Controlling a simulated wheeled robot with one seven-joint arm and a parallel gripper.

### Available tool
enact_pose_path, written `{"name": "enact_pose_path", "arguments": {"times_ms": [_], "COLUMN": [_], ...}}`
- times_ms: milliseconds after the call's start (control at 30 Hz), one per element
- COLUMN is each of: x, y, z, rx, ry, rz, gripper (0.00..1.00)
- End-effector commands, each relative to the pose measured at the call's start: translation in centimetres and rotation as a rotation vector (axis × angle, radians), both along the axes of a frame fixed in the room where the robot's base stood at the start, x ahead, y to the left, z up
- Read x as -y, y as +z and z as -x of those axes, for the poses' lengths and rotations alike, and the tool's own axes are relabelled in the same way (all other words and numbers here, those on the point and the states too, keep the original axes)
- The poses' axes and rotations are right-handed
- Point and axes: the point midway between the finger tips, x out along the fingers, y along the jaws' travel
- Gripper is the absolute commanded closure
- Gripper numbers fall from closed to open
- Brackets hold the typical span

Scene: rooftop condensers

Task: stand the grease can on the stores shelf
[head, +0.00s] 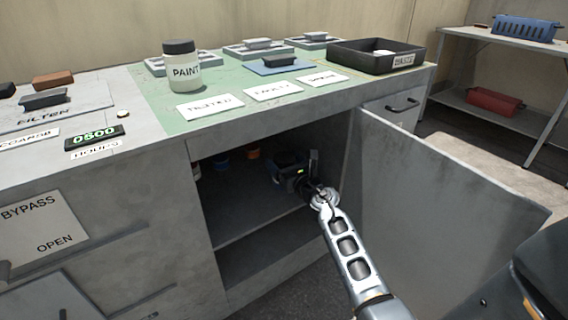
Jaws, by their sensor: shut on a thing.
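My gripper (287,168) reaches into the open cupboard under the counter, above its inner shelf (245,212). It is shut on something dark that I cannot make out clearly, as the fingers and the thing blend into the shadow. No label naming a grease can shows. Deeper in the cupboard, to the left of my gripper, a blue item (222,161) and an orange item (253,153) show, small and partly hidden under the counter edge. A pale and red item shows by the left wall (196,170). None can be identified surely.
The cupboard door (440,205) stands open to the right of my arm. On the counter are a PAINT jar (181,70), a black waste tray (350,52), cards and small blocks. A metal rack (455,98) at right holds a blue basket (524,28) and a red item (493,101).

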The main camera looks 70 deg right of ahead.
Motion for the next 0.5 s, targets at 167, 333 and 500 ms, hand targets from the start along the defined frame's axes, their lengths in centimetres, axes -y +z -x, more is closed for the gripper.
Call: {"name": "enact_pose_path", "arguments": {"times_ms": [167,333,500], "x": [-0.02,-0.02,-0.01], "y": [-0.23,-0.23,-0.17], "z": [-0.01,-0.01,-0.01], "rx": [0.000,0.000,0.000], "ry": [0.000,0.000,0.000], "rz": [0.000,0.000,0.000], "gripper": [0.11,0.00,0.00]}}
